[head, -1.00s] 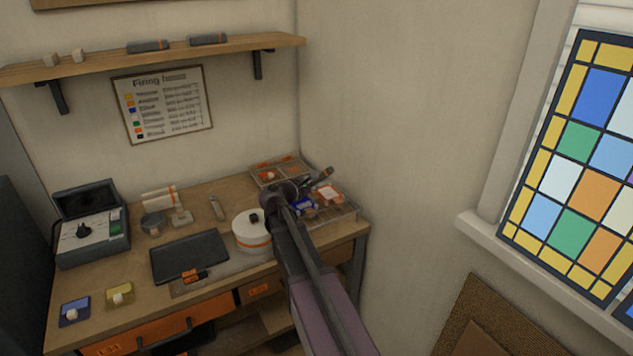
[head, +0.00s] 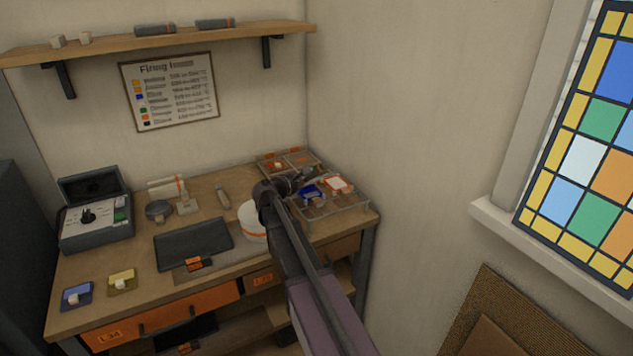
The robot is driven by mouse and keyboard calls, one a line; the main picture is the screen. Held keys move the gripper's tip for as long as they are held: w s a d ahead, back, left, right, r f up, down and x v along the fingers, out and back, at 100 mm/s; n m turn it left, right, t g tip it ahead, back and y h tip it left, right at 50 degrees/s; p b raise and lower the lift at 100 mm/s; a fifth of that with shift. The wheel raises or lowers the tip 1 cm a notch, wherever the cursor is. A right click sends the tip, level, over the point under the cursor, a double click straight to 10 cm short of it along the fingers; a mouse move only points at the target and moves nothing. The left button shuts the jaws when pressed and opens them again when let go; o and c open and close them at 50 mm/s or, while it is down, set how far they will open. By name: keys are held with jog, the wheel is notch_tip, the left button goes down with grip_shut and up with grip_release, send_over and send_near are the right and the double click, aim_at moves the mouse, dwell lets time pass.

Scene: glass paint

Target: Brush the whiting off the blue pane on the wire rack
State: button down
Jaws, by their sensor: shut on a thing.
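The wire rack (head: 349,210) stands at the right end of the workbench. The blue pane (head: 309,189) lies on its left part, just right of my gripper, with a pale patch on it; the whiting is too small to make out clearly. My gripper (head: 301,178) is over the back left of the rack, beside the blue pane. It is shut on a small dark thing, seemingly the brush, mostly hidden by the gripper. I cannot tell whether it touches the pane. My arm hides the rack's front left corner.
An orange-and-white piece (head: 340,185) lies on the rack. A divided tray (head: 272,157) stands behind. A white round container (head: 252,228) with an orange band is partly behind my arm. A dark mat (head: 193,244) lies left. The wall closes off the right.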

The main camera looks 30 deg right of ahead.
jog(key=shift+w, duration=1.15)
jog(key=shift+s+f, duration=0.1)
jog(key=shift+f, duration=0.05)
jog(key=shift+f+b, duration=0.45)
jog(key=shift+b, duration=0.2)
dwell(0.7)
jog(key=shift+s, duration=0.1)
jog(key=shift+s+f, duration=0.1)
jog(key=shift+s, duration=1.4)
jog(key=shift+s, duration=0.1)
jog(key=shift+s, duration=1.4)
jog(key=shift+w, duration=0.1)
jog(key=shift+w, duration=1.4)
